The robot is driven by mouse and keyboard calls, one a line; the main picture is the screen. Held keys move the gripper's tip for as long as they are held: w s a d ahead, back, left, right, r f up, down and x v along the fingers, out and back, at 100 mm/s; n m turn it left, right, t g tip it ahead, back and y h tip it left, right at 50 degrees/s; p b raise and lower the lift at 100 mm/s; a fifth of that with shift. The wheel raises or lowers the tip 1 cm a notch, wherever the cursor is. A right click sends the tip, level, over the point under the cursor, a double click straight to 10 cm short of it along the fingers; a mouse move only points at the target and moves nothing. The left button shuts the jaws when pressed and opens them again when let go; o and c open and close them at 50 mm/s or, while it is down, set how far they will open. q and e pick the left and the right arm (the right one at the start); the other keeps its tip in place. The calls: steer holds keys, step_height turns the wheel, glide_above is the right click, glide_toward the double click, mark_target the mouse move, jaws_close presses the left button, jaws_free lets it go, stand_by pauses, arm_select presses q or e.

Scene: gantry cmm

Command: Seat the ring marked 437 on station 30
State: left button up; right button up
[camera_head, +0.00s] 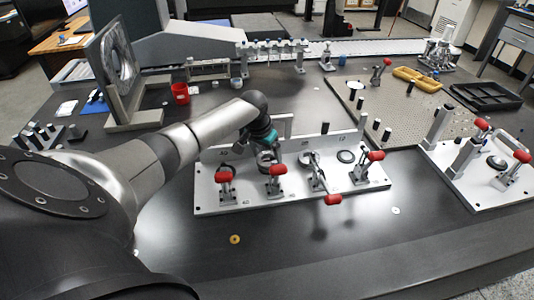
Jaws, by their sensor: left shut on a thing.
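My left gripper (268,152) reaches down over the light plate (215,203) with several clamp stations, at the second station from the left. It is shut on a small grey ring-like part (266,160), mostly hidden by the fingers. I cannot tell whether this part touches the station, and no number on it is readable. The station has a red-handled toggle clamp (276,172) in front. The station labels are too small to read surely. Other round seats show at the third station (311,157) and the fourth station (346,156). My right gripper is out of view.
A clamp handle (333,200) overhangs the plate's front edge. A brass ring (235,239) and a pale washer (396,210) lie on the dark table. Another clamp plate (455,190) stands at right. A red cup (180,93) and framed disc (118,60) stand at back left.

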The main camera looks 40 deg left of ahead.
arm_select(q)
steer(key=shift+w+r+p, duration=0.1)
steer(key=shift+p, duration=0.3)
stand_by(0.3)
steer(key=shift+f+b, duration=0.3)
steer(key=shift+f, duration=0.45)
stand_by(0.4)
steer(key=o, duration=1.6)
